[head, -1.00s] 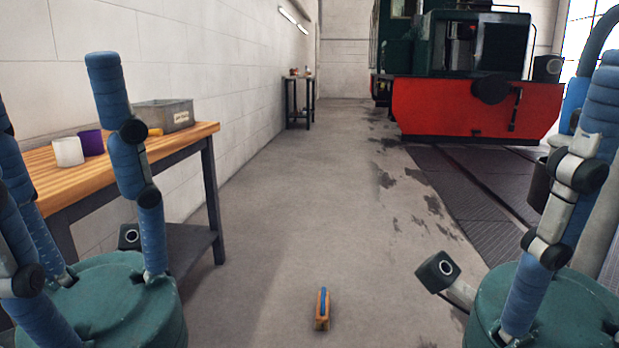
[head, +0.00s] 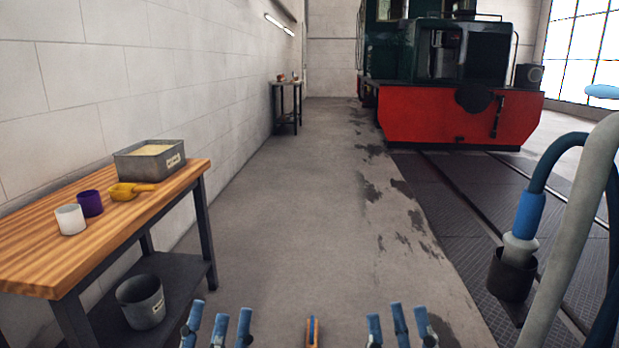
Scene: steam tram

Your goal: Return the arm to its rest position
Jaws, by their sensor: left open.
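My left gripper (head: 217,312) is at the bottom edge of the head view, left of centre. Its blue fingers stand upright and spread apart, with nothing between them. My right gripper (head: 401,318) is at the bottom edge, right of centre. Its blue fingers are also upright and apart, and I see nothing held. The palms and both arms are below the picture. Both grippers are in front of the grey floor (head: 285,220), apart from the bench.
A wooden bench (head: 40,270) on the left bears a white cup (head: 70,219), a purple cup (head: 90,203), a yellow scoop (head: 124,192) and a grey bin (head: 150,163). A bucket (head: 141,302) stands on its lower shelf. A red-fronted tram (head: 440,115) is ahead; a hose (head: 528,212) is right.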

